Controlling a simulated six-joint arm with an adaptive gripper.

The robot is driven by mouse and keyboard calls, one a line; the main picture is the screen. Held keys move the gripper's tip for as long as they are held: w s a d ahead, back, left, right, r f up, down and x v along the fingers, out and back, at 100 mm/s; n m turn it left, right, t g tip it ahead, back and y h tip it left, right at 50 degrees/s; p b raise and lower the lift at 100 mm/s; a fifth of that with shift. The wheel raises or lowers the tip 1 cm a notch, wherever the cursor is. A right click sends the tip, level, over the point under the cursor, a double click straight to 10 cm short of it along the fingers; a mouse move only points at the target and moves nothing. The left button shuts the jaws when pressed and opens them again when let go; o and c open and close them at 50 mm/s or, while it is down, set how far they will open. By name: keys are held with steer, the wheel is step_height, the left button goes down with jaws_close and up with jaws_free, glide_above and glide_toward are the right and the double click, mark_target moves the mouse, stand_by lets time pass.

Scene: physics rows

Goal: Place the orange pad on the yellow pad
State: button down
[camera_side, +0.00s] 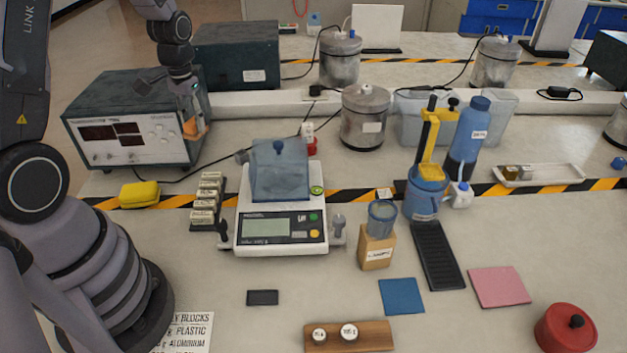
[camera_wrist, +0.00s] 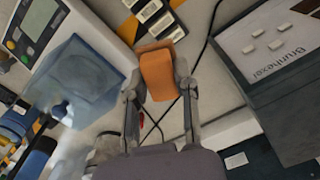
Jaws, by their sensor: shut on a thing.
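The orange pad (camera_wrist: 158,75) is between the two fingers of my gripper (camera_wrist: 159,90) in the wrist view, and my gripper is shut on it. In the side view my gripper (camera_side: 192,112) is raised near the front right of the dark instrument box, with a small part of the orange pad (camera_side: 196,129) showing at its fingertips. The yellow pad (camera_side: 139,194) is a thick block lying on the bench at the left, over the striped tape. My gripper is above and to the right of it, apart from it. I cannot make out the yellow pad in the wrist view.
The instrument box (camera_side: 132,120) stands behind the yellow pad, with a black cable running nearby. A rack of labelled blocks (camera_side: 206,202) and a balance (camera_side: 281,229) stand to its right. Blue (camera_side: 402,296) and pink (camera_side: 499,287) pads lie flat at the front right.

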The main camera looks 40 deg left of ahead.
steer(key=s+a+n, duration=0.3)
steer(key=s+a, duration=0.3)
steer(key=a, duration=0.1)
steer(key=n, duration=0.2)
glide_above(137, 188)
step_height(137, 188, down, 5)
step_height(137, 188, down, 9)
steer(key=shift+d+r, duration=0.1)
steer(key=shift+f, duration=0.2)
steer(key=c, duration=0.9)
jaws_free()
steer(key=shift+o, duration=0.2)
